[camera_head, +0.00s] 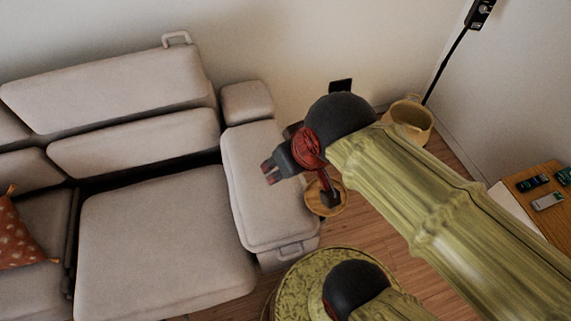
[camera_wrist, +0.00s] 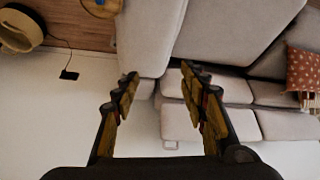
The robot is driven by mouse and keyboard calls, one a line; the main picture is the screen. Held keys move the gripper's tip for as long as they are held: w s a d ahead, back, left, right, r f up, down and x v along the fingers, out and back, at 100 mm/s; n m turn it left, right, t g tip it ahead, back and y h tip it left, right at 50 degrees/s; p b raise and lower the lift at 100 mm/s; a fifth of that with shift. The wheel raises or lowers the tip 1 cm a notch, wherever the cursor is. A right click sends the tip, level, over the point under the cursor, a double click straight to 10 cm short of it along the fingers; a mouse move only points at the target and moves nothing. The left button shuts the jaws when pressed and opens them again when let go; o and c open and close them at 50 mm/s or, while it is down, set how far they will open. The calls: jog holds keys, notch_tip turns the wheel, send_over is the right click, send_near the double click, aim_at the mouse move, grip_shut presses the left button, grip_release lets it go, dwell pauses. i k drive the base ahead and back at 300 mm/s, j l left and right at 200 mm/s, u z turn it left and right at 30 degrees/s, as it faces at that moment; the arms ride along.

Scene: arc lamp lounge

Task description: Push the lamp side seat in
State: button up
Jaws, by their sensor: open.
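The lamp side seat (camera_head: 165,238) is a wide light-grey cushion at the right end of the sofa, beside the armrest (camera_head: 262,190). It stands forward of its backrest (camera_head: 135,142), with a dark gap between them. In the wrist view the seat (camera_wrist: 225,28) is at the top, with the dark gap along its edge. My gripper (camera_head: 268,172) is open and empty. In the head view it appears over the armrest, right of the seat. In the wrist view its fingers (camera_wrist: 160,78) spread before the armrest's back end. I see no contact with the seat.
A round wooden tray (camera_head: 341,205) is beside the armrest. A tan basket (camera_head: 418,124) and a black pole (camera_head: 447,70) stand near the wall corner. A wooden table (camera_head: 522,188) with remotes is at right. An orange cushion (camera_head: 18,232) lies at far left.

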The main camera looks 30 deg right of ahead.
aim_at(162, 249)
jog(key=u, duration=1.95)
jog(key=i+j+z, duration=0.2)
jog(key=j, duration=0.15)
jog(key=j+z, duration=0.2)
jog(key=i+j+z, duration=0.2)
jog(key=j, duration=0.3)
jog(key=k, duration=0.05)
